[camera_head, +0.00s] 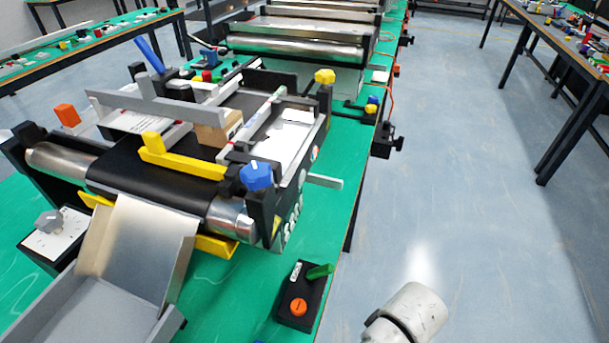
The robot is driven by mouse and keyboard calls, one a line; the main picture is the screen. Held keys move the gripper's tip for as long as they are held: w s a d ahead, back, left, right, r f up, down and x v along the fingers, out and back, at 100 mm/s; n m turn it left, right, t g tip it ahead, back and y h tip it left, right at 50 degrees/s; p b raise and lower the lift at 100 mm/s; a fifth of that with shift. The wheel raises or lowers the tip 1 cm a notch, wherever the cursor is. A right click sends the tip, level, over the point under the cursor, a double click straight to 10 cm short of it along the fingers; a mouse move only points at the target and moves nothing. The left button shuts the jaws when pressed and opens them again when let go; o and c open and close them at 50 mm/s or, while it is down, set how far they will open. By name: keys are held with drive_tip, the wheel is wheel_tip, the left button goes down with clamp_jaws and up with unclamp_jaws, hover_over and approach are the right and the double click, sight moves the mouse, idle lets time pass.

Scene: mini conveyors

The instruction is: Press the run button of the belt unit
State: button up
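The belt unit stands on the green table at left, with a black belt (145,184) between silver rollers. A small black control box (311,297) sits on the table in front of its right end. The box carries an orange round button (298,306), a green lever-like part (320,271) and a small white label too small to read. I cannot tell which control is the run button. A white part of my arm shows at the bottom right, apart from the box. My gripper is out of view.
A metal chute (138,247) slopes from the belt into a grey tray (75,318). A grey knob on a white plate (55,235) is at left. A blue knob (256,176) and a yellow knob (325,76) stand on the unit's side. Floor (450,190) right of the table is clear.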

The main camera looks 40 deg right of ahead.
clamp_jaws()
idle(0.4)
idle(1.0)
